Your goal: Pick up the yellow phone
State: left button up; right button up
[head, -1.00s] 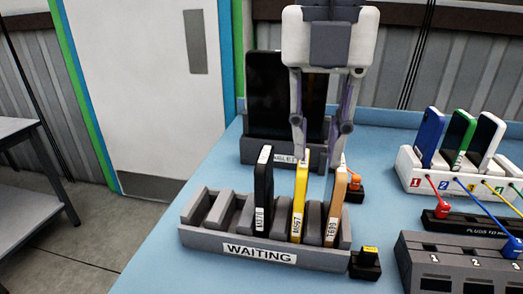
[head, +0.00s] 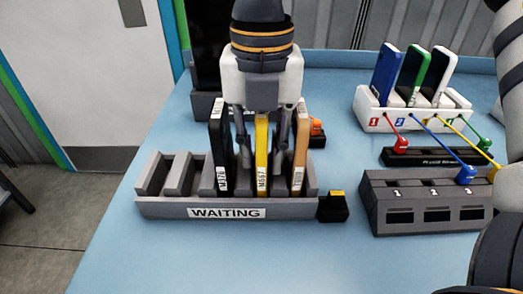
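The yellow phone (head: 262,155) stands upright in a slot of the grey rack (head: 160,207) labelled WAITING. A black phone (head: 220,150) stands to its left and an orange-tan phone (head: 300,155) to its right. My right gripper (head: 262,158) comes down from above, with one finger on each side of the yellow phone. The fingers look spread, with a gap between each finger and the phone. The gripper's palm hides the phone's top. My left gripper is out of view.
A white charging stand (head: 372,122) with blue, green and white phones is at the right. A small black box (head: 332,210) is beside the rack. Blue table is clear in front.

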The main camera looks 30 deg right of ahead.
aim_at(262, 128)
grip_shut()
jog(key=shift+r, duration=0.1)
jog(key=shift+r, duration=0.3)
notch_tip(262, 128, up, 3)
jog(key=shift+s, duration=0.1)
jog(key=s+a+r, duration=0.4)
jog(key=s+r, duration=0.5)
jog(key=s, duration=0.4)
jog(key=shift+r, duration=0.15)
jog(key=shift+s+r, duration=0.1)
jog(key=shift+r, duration=0.65)
